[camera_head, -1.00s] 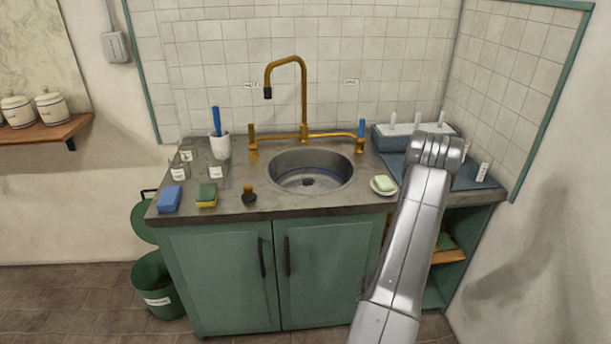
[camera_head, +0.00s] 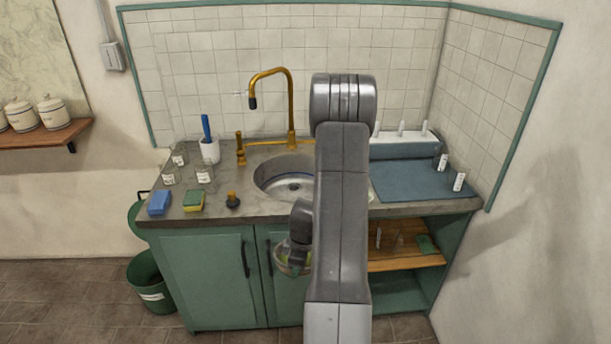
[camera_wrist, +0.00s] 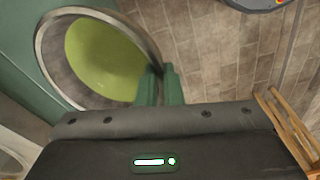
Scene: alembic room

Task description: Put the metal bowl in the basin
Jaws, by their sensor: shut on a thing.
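The metal bowl (camera_head: 291,269) is in front of the green cabinet doors, below the counter edge in the head view. It also fills the upper left of the wrist view (camera_wrist: 100,60), with a shiny rim and a yellow-green patch inside; I cannot tell whether that is liquid. My gripper (camera_head: 298,243) is partly hidden by my arm. In the wrist view its green fingers (camera_wrist: 160,84) are closed at the bowl's rim. The round metal basin (camera_head: 268,178) is set in the counter, above and behind the bowl; my arm hides its right side.
A brass faucet (camera_head: 290,110) arches behind the basin. A sponge (camera_head: 194,201), a blue block (camera_head: 160,203), a dark stopper (camera_head: 232,201) and glass jars (camera_head: 205,173) stand on the left counter (camera_head: 300,212). An open shelf (camera_head: 400,258) is at the lower right.

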